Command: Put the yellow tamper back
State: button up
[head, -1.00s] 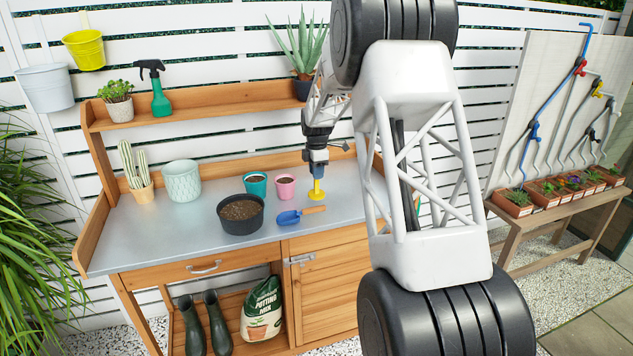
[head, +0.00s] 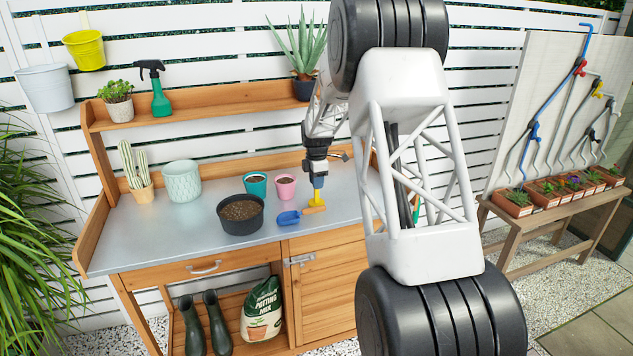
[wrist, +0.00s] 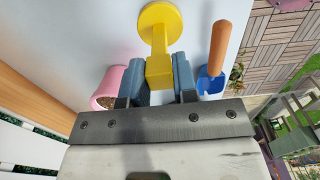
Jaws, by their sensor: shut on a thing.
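The yellow tamper (head: 317,198) is a short post with a round flat foot. It is over the right part of the grey bench top, beside the trowel's handle. My gripper (head: 318,182) is shut on its upper end. In the wrist view the tamper (wrist: 160,25) sits between the two blue-grey fingers of my gripper (wrist: 159,78), foot pointing away from the gripper. I cannot tell whether the foot touches the bench.
A blue trowel (head: 289,218) with an orange handle lies close by. A pink pot (head: 286,193), a teal pot (head: 256,190) and a black soil-filled pot (head: 242,226) stand to the left. A pale green pot (head: 182,184) and cactus (head: 144,194) are farther left. Bare bench (head: 150,235) lies front left.

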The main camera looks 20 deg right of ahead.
jog(key=o, duration=0.9)
jog(key=shift+f, duration=0.1)
notch_tip(320, 180, up, 12)
jog(key=shift+r, duration=0.2)
dwell(0.7)
